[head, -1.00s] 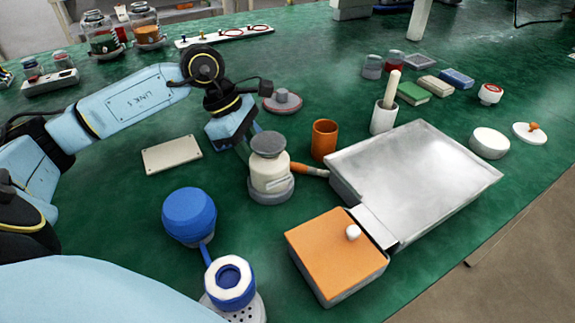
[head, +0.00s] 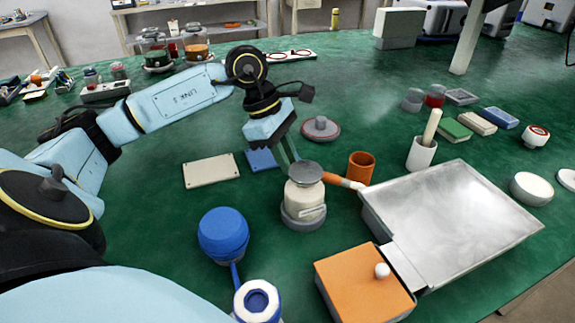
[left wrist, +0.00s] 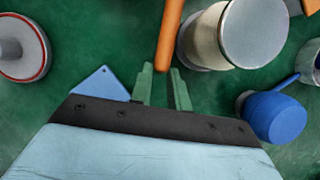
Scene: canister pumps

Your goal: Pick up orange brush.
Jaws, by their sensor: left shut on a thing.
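The orange brush (head: 342,181) has a slim orange handle and a pale end. In the head view it pokes out from behind the cream canister pump (head: 304,201), close to the orange cup (head: 360,168); the rest is hidden. My left gripper (head: 292,159) is behind the canister, its green fingers partly hidden by it. In the left wrist view the brush handle (left wrist: 170,38) runs down between the fingertips of my left gripper (left wrist: 161,72), which is shut on it. The canister (left wrist: 205,38) is just right of the handle. My right gripper is not in view.
A metal tray (head: 450,215) with an orange-topped box (head: 362,285) stands at the right. A blue round pump (head: 223,233) is in front left. A cream plate (head: 210,171) and a blue plate (head: 262,160) lie behind. A white cup (head: 421,154) holds a pestle.

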